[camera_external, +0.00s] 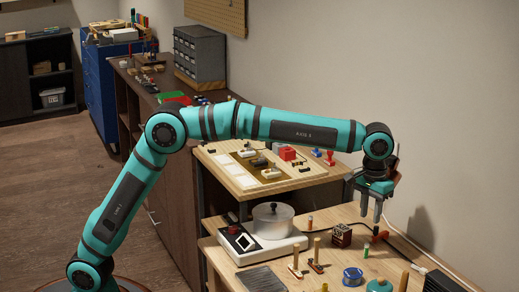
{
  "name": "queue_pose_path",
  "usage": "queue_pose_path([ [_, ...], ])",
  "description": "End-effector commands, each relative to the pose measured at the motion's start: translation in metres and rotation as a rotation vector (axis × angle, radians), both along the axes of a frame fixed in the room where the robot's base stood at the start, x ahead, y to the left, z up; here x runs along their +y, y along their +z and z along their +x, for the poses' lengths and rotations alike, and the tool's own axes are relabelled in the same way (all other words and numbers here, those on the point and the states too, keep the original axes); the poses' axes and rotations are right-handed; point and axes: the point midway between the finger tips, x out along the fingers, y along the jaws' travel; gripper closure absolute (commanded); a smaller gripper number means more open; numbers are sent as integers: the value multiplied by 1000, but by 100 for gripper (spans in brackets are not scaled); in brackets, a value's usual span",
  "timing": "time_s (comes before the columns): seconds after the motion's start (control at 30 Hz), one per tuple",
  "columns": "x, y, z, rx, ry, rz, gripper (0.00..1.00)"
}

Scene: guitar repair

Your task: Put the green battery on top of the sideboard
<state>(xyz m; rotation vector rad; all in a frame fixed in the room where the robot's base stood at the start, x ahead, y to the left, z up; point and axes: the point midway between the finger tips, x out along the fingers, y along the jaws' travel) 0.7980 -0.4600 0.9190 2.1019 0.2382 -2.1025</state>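My gripper (370,218) points down above the right part of the light wooden workbench (335,212). Its two fingers are apart, with nothing visible between them. A small red-orange item (381,235) lies just below and right of the fingertips. The long dark brown sideboard (172,205) runs along the wall behind my arm, with many things on its top.
A hot plate (272,248) with a metal pot (272,219) stands left on the bench. A dark red box (341,235), a blue spool (352,276) and wooden pegs stand near the gripper. A raised shelf (315,180) and a grey drawer unit (200,55) stand farther back.

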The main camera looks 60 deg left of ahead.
Motion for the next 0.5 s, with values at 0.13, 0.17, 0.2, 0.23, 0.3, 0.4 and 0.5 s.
queue_pose_path([
  [0.13,0,1,0,0,0,0,66],
  [0.17,0,1,0,0,0,0,66],
  [0.2,0,1,0,0,0,0,66],
  [0.23,0,2,0,0,0,0,66],
  [0.3,3,5,0,-7,0,-4,66],
  [0.4,16,16,-3,-32,-3,-19,66],
  [0.5,40,37,-7,-83,-10,-47,66],
])
